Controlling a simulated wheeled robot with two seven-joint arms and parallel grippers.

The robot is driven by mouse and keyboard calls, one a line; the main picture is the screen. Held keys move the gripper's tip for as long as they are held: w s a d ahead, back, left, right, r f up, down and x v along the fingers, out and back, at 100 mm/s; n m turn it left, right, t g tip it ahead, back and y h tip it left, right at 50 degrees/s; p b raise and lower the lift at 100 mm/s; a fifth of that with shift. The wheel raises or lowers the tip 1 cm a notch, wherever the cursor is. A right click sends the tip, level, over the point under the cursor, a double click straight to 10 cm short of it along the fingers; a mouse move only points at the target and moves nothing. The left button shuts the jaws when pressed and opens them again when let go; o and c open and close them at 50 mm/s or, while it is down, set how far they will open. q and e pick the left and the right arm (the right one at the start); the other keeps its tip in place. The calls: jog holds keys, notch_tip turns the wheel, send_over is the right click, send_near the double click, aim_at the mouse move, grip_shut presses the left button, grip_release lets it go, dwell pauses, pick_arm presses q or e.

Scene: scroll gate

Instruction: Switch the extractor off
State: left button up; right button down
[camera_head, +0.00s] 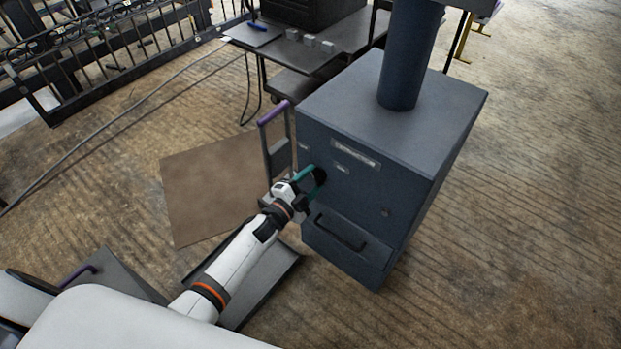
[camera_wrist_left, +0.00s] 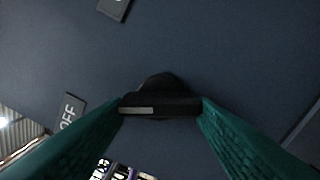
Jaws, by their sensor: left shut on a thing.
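The extractor (camera_head: 365,185) is a dark blue-grey cabinet with a thick pipe on top and a name plate (camera_head: 355,151) on its front. My left gripper (camera_head: 318,176) is at the upper left of that front. In the left wrist view its green fingers are shut on a black knob (camera_wrist_left: 160,104). The knob's grip bar lies level in that view, with a pale mark (camera_wrist_left: 136,110) on its left half, towards the side of the OFF label (camera_wrist_left: 70,111). Another label (camera_wrist_left: 115,8) is cut off at the top. My right gripper is not in view.
A drawer with a dark handle (camera_head: 341,232) is low on the cabinet front. A purple-handled trolley (camera_head: 273,113) stands left of the cabinet, by a brown floor mat (camera_head: 205,185). A dark table (camera_head: 300,50) is behind. The floor at right is clear.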

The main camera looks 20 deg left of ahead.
pick_arm(q)
jog(key=shift+f+n, duration=0.1)
jog(key=shift+n, duration=1)
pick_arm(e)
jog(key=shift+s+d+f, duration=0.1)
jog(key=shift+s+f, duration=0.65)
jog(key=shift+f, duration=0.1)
pick_arm(q)
jog(key=o, duration=1)
jog(key=shift+s, duration=0.15)
jog(key=p+v, duration=0.2)
jog(key=v, duration=0.9)
jog(key=shift+s+a, duration=0.15)
jog(key=shift+s, duration=0.25)
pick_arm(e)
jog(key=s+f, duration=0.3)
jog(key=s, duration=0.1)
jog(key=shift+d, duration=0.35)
